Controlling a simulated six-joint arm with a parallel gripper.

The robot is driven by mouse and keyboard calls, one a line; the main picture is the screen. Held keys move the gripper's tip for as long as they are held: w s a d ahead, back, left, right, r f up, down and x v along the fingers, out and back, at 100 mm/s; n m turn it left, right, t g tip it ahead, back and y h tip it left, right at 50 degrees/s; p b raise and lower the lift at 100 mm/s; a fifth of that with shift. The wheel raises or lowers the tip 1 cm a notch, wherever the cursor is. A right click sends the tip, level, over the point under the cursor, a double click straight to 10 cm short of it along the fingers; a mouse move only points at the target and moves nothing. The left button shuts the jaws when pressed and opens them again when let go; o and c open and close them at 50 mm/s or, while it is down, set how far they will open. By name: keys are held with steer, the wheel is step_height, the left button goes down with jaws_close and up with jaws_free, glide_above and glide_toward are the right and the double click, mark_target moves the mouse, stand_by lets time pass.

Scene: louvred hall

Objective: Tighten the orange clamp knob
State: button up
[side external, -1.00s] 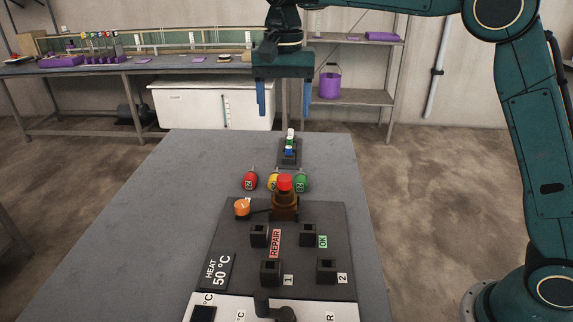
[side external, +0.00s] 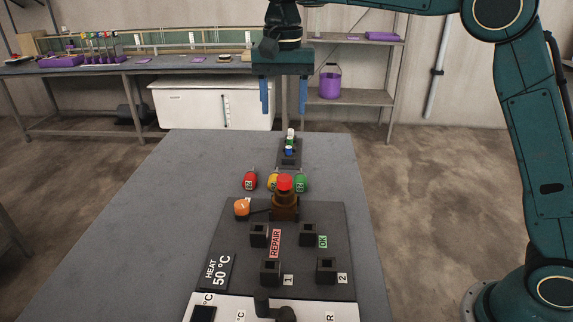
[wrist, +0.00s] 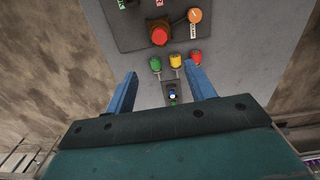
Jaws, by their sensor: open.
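The orange clamp knob (side external: 242,207) sits at the upper left corner of the dark panel (side external: 233,245), left of a brown post with a red top (side external: 285,183). In the wrist view the orange knob (wrist: 195,16) is near the top, right of the red top (wrist: 159,36). My gripper (side external: 284,106) is open and empty, pointing down, high above the far end of the table. In the wrist view its two blue fingers (wrist: 157,90) are apart with nothing between them, and the knob lies well beyond them.
Red (side external: 250,180), yellow (side external: 273,181) and green (side external: 301,181) tagged pieces stand in a row behind the panel. A small dark holder (side external: 289,158) with a white, green and blue piece stands behind them. Black sockets (side external: 271,273) rise from the panel. The table's left side (side external: 150,240) is clear.

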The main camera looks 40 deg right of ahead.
steer(key=f+n, duration=0.1)
steer(key=n, duration=0.3)
steer(key=m, duration=3.1)
glide_above(241, 204)
step_height(241, 204, down, 15)
steer(key=shift+r, duration=0.1)
steer(key=shift+f, duration=0.2)
steer(key=shift+f, duration=3.95)
steer(key=shift+f, duration=0.1)
steer(key=shift+f, duration=0.8)
